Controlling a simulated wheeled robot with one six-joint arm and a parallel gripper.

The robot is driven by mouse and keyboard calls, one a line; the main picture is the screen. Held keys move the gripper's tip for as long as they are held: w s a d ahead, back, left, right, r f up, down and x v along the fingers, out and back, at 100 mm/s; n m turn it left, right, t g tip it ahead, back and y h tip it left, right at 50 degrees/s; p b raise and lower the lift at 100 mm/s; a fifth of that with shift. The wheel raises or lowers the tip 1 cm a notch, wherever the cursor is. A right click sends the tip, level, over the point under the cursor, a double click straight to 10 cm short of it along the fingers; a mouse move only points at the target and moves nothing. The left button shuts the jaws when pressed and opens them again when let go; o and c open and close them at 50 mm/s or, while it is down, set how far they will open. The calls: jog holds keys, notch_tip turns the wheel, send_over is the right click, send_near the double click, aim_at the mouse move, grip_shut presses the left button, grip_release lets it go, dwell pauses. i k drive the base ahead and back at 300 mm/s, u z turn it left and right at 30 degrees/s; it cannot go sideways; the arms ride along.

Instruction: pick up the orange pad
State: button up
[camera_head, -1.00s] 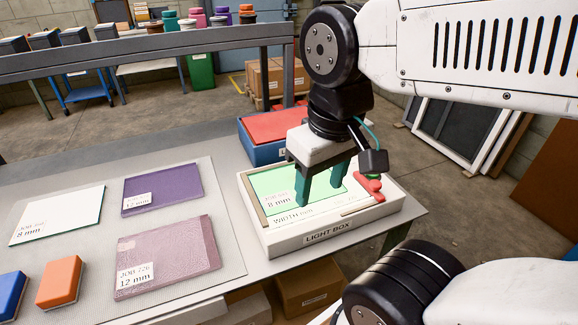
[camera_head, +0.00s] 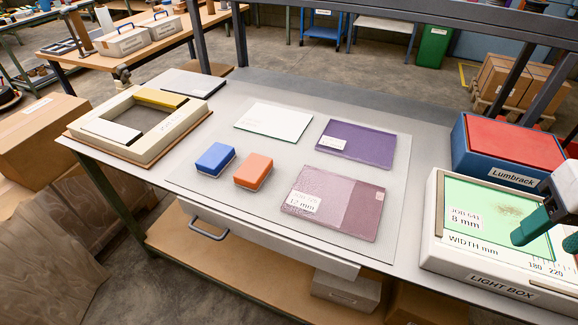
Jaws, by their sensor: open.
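The orange pad (camera_head: 254,171) lies on the mat on the table, a small block with a pale lower layer. A similar blue pad (camera_head: 215,158) lies just left of it, with a narrow gap between. My gripper (camera_head: 524,236) shows only in part at the right edge, over the light box (camera_head: 490,284). Its visible green finger is far to the right of the orange pad. Nothing is seen held, and the rest of the gripper is out of frame.
Near the orange pad lie a pinkish glass sheet (camera_head: 330,206), a purple sheet (camera_head: 357,143) and a white sheet (camera_head: 274,122). A framed box (camera_head: 88,145) stands at the left. A blue box with a red top (camera_head: 512,143) stands behind the light box. Bare mat surrounds the pads.

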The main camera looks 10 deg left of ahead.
aim_at(255, 169)
jog(key=k, duration=0.5)
jog(key=u, duration=2.15)
jog(key=i, duration=1.35)
jog(key=z, duration=2.45)
